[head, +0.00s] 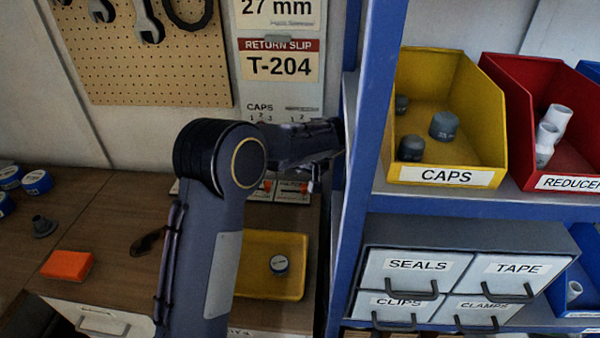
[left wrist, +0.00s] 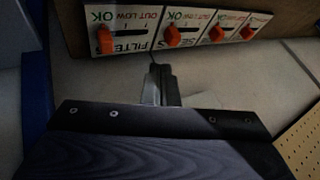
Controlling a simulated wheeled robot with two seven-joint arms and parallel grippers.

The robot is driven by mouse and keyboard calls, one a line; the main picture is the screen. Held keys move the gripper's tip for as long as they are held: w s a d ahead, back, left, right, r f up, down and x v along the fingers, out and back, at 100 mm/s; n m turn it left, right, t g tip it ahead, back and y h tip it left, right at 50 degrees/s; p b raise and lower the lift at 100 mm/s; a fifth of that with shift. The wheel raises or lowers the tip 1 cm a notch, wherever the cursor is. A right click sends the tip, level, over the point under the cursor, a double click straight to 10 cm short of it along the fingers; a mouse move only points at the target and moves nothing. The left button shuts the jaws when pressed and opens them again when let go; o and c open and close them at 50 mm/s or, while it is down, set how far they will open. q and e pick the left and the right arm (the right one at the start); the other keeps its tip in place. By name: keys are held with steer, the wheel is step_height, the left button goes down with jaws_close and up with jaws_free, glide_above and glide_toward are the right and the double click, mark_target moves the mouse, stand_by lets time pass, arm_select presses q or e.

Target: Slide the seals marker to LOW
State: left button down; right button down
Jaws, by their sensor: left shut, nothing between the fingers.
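A row of white status cards shows in the left wrist view, each with an orange marker and the words OK, LOW and OUT.
The filters card's orange marker (left wrist: 105,40) is close on the left. A blue shelf post (head: 362,150) stands right of my left gripper. A yellow tray (head: 250,291) lies below, and an orange block (head: 67,265) is at left on the bench.

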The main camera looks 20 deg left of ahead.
arm_select(q)
steer(key=p+x, duration=0.2)
steer(key=x, duration=0.6)
steer(key=shift+s+a+f, duration=0.1)
steer(key=shift+a, duration=0.15)
steer(key=shift+a+f, duration=0.2)
steer(key=shift+f, duration=0.2)
